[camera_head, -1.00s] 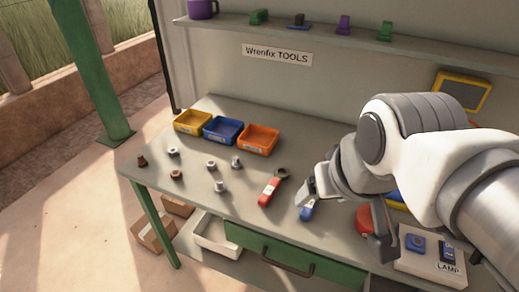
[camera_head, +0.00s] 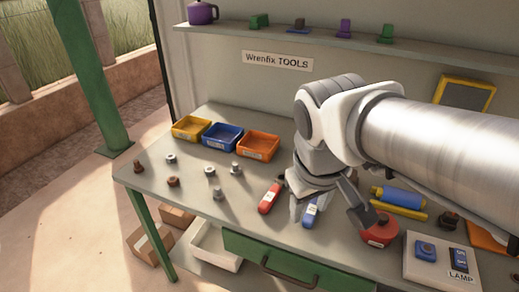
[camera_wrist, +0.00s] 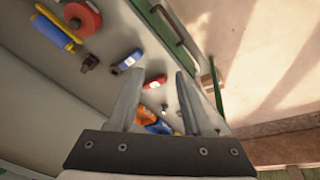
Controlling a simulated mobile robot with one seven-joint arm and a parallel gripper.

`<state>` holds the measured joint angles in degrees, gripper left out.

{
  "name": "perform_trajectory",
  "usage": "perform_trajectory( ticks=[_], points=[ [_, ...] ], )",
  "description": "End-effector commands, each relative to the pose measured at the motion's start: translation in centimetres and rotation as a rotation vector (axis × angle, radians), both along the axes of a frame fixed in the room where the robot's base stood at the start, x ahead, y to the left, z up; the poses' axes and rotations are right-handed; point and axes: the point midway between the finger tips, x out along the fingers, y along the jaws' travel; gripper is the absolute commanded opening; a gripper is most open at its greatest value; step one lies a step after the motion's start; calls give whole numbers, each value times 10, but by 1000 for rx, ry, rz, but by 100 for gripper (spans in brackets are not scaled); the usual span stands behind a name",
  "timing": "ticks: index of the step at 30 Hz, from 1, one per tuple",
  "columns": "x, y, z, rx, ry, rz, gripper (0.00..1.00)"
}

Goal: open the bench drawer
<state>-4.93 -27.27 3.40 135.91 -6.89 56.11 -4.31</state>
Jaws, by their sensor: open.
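The bench drawer has a green front (camera_head: 243,245) under the bench's front edge and looks closed. Its dark bar handle (camera_head: 289,268) shows at the bottom of the head view. In the wrist view, the handle (camera_wrist: 171,24) lies along the green edge at the top, beyond the fingertips. My gripper (camera_head: 326,208) is above the bench top, over the hand tools and back from the drawer. Its fingers (camera_wrist: 160,78) are spread with nothing held between them, and they are apart from the handle. My arm covers part of the right side of the bench.
A red-handled tool (camera_head: 270,197) and a blue-handled tool (camera_head: 310,213) lie below my gripper. A red round object (camera_head: 379,233) and a lamp switch box (camera_head: 437,264) are to the right. Yellow, blue and orange bins (camera_head: 258,146) stand behind. The floor before the bench is clear.

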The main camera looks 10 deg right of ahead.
Motion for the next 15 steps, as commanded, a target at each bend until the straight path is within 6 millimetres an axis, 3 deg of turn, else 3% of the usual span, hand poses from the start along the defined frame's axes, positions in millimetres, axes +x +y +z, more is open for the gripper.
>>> perform_trajectory(
  ticks=[1,15],
  points=[
    [8,5,-28,-36,49,50,50],
    [66,58,-178,-335,410,518,50]
  ],
)
